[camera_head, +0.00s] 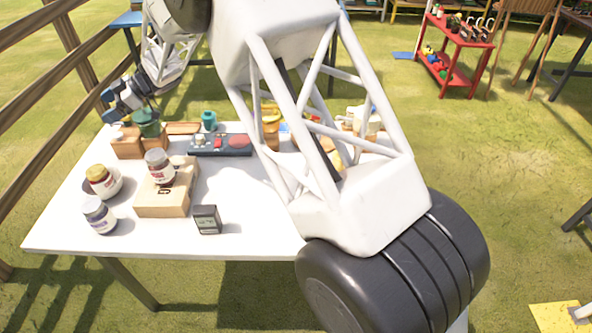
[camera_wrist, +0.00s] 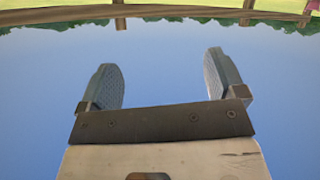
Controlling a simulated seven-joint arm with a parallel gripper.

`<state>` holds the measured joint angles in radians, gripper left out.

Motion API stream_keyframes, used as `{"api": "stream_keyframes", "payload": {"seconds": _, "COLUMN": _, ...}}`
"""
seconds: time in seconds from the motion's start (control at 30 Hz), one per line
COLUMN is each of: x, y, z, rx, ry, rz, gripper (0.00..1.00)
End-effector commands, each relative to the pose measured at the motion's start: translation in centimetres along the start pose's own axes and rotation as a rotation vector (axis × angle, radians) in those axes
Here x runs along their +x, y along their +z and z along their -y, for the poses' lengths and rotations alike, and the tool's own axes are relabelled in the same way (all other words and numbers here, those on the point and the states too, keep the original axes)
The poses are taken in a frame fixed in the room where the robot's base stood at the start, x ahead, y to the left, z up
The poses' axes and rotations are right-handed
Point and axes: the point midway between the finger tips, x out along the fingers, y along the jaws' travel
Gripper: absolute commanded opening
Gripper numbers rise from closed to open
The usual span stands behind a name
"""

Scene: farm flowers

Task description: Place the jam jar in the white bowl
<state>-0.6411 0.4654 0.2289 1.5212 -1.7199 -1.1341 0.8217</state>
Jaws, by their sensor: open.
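Three small jars stand at the left of the white table. One with a grey-white lid and a dark red band (camera_head: 159,167) is on a wooden box. One with a yellow-orange lid (camera_head: 101,179) appears to sit in a white bowl (camera_head: 117,188). One with a pale lid and a purplish label (camera_head: 98,214) stands near the left edge. I cannot tell which is the jam jar. My gripper (camera_head: 113,101) is up behind the table's far left corner, away from the jars. The wrist view shows its fingers (camera_wrist: 160,60) open and empty against the sky.
The wooden box (camera_head: 160,205) and a small dark box (camera_head: 207,219) are on the white table (camera_head: 250,225). A dark tray (camera_head: 220,145) and a green cup (camera_head: 208,120) stand behind. My arm hides the table's right part. A wooden fence (camera_head: 45,85) runs along the left.

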Motion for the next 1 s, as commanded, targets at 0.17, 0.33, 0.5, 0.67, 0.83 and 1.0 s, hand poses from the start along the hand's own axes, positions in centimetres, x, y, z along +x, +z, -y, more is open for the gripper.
{"api": "stream_keyframes", "payload": {"seconds": 0.17, "x": -7.0, "y": -2.1, "z": -1.6, "rx": 0.003, "ry": 0.228, "rz": 0.032, "gripper": 0.89}}
{"api": "stream_keyframes", "payload": {"seconds": 0.33, "x": -13.8, "y": -3.6, "z": -2.3, "rx": 0.022, "ry": 0.436, "rz": 0.077, "gripper": 0.89}}
{"api": "stream_keyframes", "payload": {"seconds": 0.5, "x": -20.8, "y": -4.6, "z": -2.0, "rx": 0.058, "ry": 0.632, "rz": 0.134, "gripper": 0.89}}
{"api": "stream_keyframes", "payload": {"seconds": 0.67, "x": -27.4, "y": -5.1, "z": -0.7, "rx": 0.109, "ry": 0.807, "rz": 0.197, "gripper": 0.89}}
{"api": "stream_keyframes", "payload": {"seconds": 0.83, "x": -34.3, "y": -5.4, "z": 1.8, "rx": 0.178, "ry": 0.977, "rz": 0.272, "gripper": 0.89}}
{"api": "stream_keyframes", "payload": {"seconds": 1.0, "x": -40.7, "y": -5.6, "z": 5.5, "rx": 0.267, "ry": 1.130, "rz": 0.349, "gripper": 0.89}}
